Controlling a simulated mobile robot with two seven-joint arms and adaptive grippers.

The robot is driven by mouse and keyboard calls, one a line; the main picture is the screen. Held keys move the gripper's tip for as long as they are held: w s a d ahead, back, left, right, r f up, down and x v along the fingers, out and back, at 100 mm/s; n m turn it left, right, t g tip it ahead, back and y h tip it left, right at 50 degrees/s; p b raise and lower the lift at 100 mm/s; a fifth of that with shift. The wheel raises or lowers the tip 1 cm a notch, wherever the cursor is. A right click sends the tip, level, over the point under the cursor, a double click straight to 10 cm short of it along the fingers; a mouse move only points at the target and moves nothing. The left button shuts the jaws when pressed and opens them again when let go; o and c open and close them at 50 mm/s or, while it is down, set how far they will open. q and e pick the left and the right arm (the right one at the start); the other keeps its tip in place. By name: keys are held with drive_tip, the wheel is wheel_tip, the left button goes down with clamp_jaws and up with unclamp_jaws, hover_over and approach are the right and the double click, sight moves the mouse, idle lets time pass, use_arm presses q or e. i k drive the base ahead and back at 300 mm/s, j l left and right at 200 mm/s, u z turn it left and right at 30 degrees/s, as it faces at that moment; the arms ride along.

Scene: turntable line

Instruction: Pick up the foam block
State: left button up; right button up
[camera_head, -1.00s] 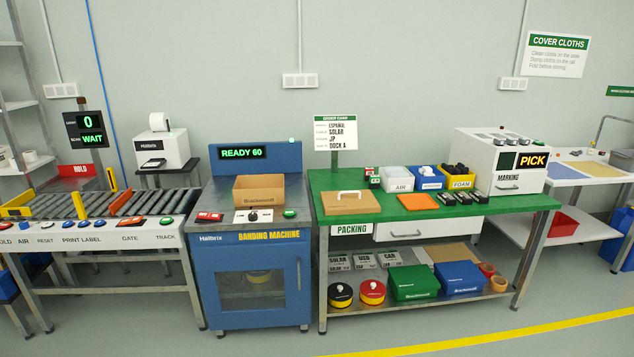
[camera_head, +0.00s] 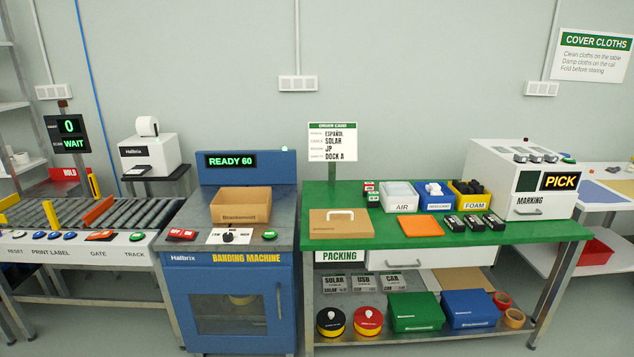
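A yellow bin labelled FOAM (camera_head: 475,206) stands on the green packing table, right of the blue bin. Dark foam pieces (camera_head: 468,187) lie in it; single blocks are too small to tell apart. Neither of my grippers shows in the head view.
On the green table (camera_head: 372,233) are a white AIR bin (camera_head: 400,203), a blue bin (camera_head: 435,205), an orange pad (camera_head: 418,226), a brown board with a handle (camera_head: 339,230) and several black devices in front of FOAM. The marking machine (camera_head: 512,207) stands right. The banding machine (camera_head: 233,270), with an open carton, stands left.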

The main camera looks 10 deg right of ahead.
sight(465, 189)
drive_tip(key=i+l+u, duration=0.1)
drive_tip(key=l, duration=0.25)
drive_tip(key=i+l, duration=0.2)
drive_tip(key=l, duration=0.2)
drive_tip(key=i+l+u, duration=0.15)
drive_tip(key=l, duration=0.25)
drive_tip(key=i+l+u, duration=0.1)
drive_tip(key=l, duration=0.3)
drive_tip(key=i+l+u, duration=0.1)
drive_tip(key=l, duration=0.3)
drive_tip(key=l+u, duration=0.3)
drive_tip(key=l, duration=1.7)
